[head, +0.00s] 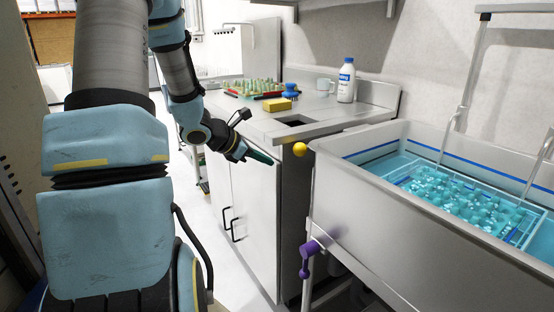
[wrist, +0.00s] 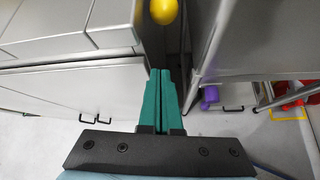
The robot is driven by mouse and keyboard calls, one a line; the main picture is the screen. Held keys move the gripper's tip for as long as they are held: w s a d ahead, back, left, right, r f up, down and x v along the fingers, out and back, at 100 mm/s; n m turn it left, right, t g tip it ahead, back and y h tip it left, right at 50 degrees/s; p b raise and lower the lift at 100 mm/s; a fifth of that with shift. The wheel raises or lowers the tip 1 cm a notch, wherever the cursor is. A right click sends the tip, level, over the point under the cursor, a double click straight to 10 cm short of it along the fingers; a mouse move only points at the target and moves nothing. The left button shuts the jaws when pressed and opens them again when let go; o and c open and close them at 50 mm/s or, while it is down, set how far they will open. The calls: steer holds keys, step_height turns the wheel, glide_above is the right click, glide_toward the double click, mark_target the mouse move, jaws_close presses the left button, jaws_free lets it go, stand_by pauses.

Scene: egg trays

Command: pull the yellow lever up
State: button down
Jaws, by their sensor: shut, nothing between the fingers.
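The yellow lever shows as a round yellow knob (head: 299,149) at the gap between the counter and the sink; its shaft is hidden. In the wrist view the yellow knob (wrist: 164,11) is at the top edge, just beyond my fingertips. My gripper (head: 270,160) has teal fingers pressed together and is empty. It is left of the knob in the head view, apart from it. In the wrist view my gripper (wrist: 166,73) points toward the narrow gap below the knob.
The steel sink (head: 365,185) holds water and a submerged egg tray. A purple lever (head: 308,262) sits below its left corner. The counter (head: 260,122) carries a yellow sponge (head: 277,104), a white bottle (head: 346,80) and an egg tray (head: 230,88). Floor shows below the cabinet doors.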

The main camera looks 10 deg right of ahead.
mark_target(284, 168)
steer(key=x, duration=0.8)
steer(key=shift+d+f, duration=0.15)
steer(key=shift+d, duration=0.05)
steer(key=r, duration=0.1)
steer(key=d+r+p, duration=0.1)
steer(key=r+p, duration=0.1)
steer(key=shift+w+d, duration=0.15)
steer(key=shift+d, duration=0.2)
steer(key=shift+r, duration=0.15)
steer(key=shift+r, duration=0.1)
